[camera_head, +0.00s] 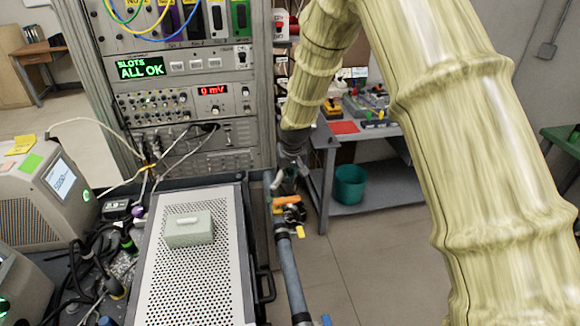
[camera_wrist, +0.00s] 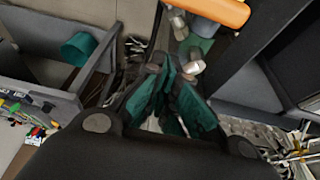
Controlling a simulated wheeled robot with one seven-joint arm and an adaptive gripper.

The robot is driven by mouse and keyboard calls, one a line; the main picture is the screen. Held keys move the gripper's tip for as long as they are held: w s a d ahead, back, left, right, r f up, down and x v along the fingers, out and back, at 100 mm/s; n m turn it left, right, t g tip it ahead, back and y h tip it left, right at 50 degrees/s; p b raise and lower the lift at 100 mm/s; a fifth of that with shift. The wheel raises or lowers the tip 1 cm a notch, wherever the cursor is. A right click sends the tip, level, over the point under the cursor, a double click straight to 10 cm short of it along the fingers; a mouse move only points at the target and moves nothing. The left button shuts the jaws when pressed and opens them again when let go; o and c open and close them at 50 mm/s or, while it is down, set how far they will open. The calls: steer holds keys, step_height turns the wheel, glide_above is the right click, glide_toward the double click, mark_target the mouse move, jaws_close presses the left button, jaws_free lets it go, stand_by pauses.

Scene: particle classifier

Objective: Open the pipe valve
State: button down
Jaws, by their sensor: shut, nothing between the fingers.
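A dark pipe (camera_head: 288,272) runs upright beside the perforated metal case in the head view. A valve with an orange handle (camera_head: 287,201) sits near its upper visible end, and the handle lies roughly crosswise to the pipe. The orange handle (camera_wrist: 215,9) also shows large at the top of the wrist view, partly cut off by the frame. My gripper (camera_head: 279,184) hangs just above the handle in the head view. In the wrist view my gripper (camera_wrist: 168,66), with green finger pads, is shut and empty. The handle is outside its fingers; contact cannot be told.
A smaller yellow handle (camera_head: 300,231) is lower on the pipe. An instrument rack (camera_head: 262,110) stands behind, and a perforated case (camera_head: 160,285) with a pale green box (camera_head: 189,235) lies left. A workbench (camera_head: 325,150) with a teal bin (camera_head: 350,184) stands behind right. Floor right of the pipe is clear.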

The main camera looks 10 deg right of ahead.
mark_target(287, 201)
steer(key=shift+s+f+p, duration=1)
steer(key=shift+s+f, duration=0.15)
steer(key=shift+s, duration=0.05)
steer(key=shift+s+f, duration=0.1)
steer(key=shift+s, duration=0.25)
